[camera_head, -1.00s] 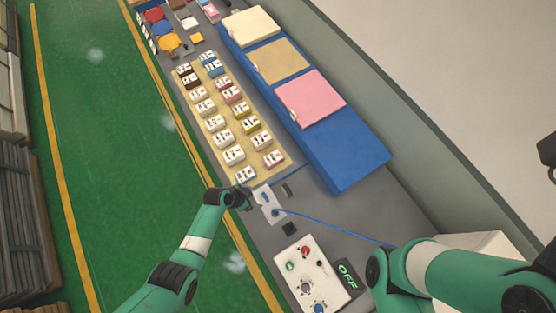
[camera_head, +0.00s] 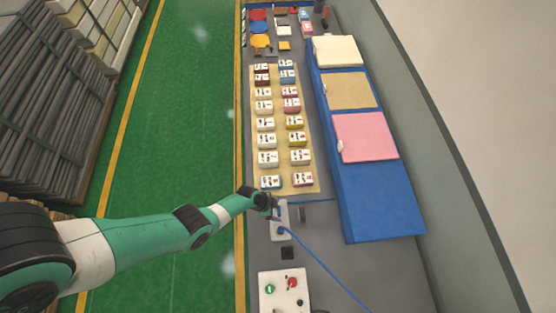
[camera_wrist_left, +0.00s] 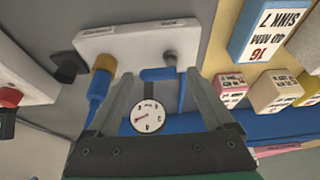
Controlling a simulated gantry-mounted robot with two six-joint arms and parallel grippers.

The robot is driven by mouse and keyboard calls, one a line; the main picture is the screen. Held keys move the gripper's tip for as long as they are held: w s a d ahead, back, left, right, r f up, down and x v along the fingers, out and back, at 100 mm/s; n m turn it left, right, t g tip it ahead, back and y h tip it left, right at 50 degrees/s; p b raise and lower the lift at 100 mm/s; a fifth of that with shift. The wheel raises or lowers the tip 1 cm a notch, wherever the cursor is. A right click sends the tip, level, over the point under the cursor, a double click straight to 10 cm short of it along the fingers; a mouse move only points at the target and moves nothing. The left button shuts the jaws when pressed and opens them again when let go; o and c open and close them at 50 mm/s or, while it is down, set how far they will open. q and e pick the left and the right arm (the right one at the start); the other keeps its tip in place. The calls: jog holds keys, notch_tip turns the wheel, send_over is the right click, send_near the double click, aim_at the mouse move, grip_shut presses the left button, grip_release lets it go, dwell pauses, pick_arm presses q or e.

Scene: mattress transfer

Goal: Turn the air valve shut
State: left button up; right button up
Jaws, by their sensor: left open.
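The air valve unit is a white block (camera_head: 281,226) on the grey bench; it also shows in the left wrist view (camera_wrist_left: 140,42). There, a short blue handle (camera_wrist_left: 158,74) sits by the block, between my finger tips. A round pressure gauge (camera_wrist_left: 148,117) is nearer the camera, between the fingers. A brass fitting (camera_wrist_left: 103,64) with a blue hose (camera_wrist_left: 97,93) is left of the fingers. My left gripper (camera_head: 274,205) is at the block's far left side, and in the wrist view its fingers (camera_wrist_left: 160,82) are apart. I cannot tell whether they touch the handle. My right gripper is out of view.
A control panel (camera_head: 283,291) with green and red buttons is on the bench nearer me. A tan board (camera_head: 283,183) with labelled blocks lies beyond the valve. A long blue base (camera_head: 377,193) with coloured pads is at right. The blue hose (camera_head: 325,269) crosses the bench.

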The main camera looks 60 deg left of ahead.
pick_arm(q)
jog(key=c, duration=1.4)
jog(key=shift+o, duration=0.2)
